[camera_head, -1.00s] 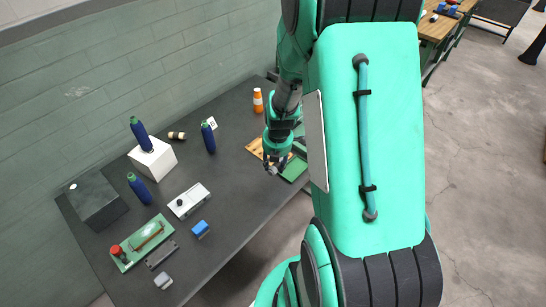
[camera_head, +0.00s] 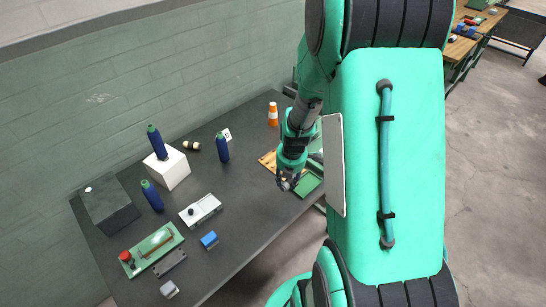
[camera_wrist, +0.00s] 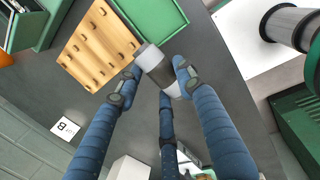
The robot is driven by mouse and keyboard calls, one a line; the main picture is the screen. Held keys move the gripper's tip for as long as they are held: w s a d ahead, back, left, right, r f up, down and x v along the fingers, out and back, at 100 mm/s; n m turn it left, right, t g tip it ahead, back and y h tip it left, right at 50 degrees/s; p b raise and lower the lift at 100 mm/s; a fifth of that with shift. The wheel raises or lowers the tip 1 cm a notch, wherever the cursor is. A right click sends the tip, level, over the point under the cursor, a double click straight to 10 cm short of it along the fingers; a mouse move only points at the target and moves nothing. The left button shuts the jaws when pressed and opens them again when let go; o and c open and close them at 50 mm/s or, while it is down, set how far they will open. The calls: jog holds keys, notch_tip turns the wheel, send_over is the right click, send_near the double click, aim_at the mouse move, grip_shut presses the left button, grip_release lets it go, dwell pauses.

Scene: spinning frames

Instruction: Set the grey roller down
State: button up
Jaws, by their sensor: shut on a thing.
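In the wrist view the grey roller (camera_wrist: 157,66), a short cylinder with pale ends and a darker middle, sits between the fingertips. My gripper (camera_wrist: 158,78) is shut on it, with its blue-sleeved fingers around it. The roller appears above the dark table, beside a wooden peg board (camera_wrist: 90,48) and a green tray (camera_wrist: 172,18); its height cannot be told. In the head view my gripper (camera_head: 285,183) is by the table's right edge, near the board (camera_head: 266,161) and the green tray (camera_head: 309,186). The roller is too small to make out there.
A card marked B (camera_wrist: 66,129) lies beyond the board. Blue bottles (camera_head: 222,148), a white block (camera_head: 168,170), a white device (camera_head: 201,210) and a blue block (camera_head: 209,239) stand further left. An orange-and-white bottle (camera_head: 273,114) is at the back. Bare table (camera_head: 248,205) lies left of my gripper.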

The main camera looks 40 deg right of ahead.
jog(key=shift+m, duration=0.4)
jog(key=w+d+p, duration=0.2)
jog(key=w+p, duration=0.1)
jog(key=w, duration=0.3)
jog(key=w+d+p, duration=0.2)
jog(key=w+p, duration=0.1)
jog(key=w, duration=0.4)
jog(key=w+d+p, duration=0.2)
jog(key=w+p, duration=0.1)
jog(key=w, duration=0.4)
jog(key=shift+w+d+p, duration=0.2)
jog(key=shift+d+p, duration=0.1)
jog(key=shift+w+d+f+p, duration=0.1)
jog(key=shift+w+f+p, duration=0.3)
jog(key=shift+w, duration=0.55)
jog(key=w+d, duration=0.2)
jog(key=w, duration=0.2)
jog(key=w+d+f+p, duration=0.1)
jog(key=w+d, duration=0.2)
jog(key=w, duration=0.2)
jog(key=w+d, duration=0.3)
jog(key=w, duration=0.1)
jog(key=shift+w+f, duration=0.3)
jog(key=shift+w, duration=0.1)
jog(key=shift+f+p, duration=0.45)
jog(key=shift+f, duration=1.3)
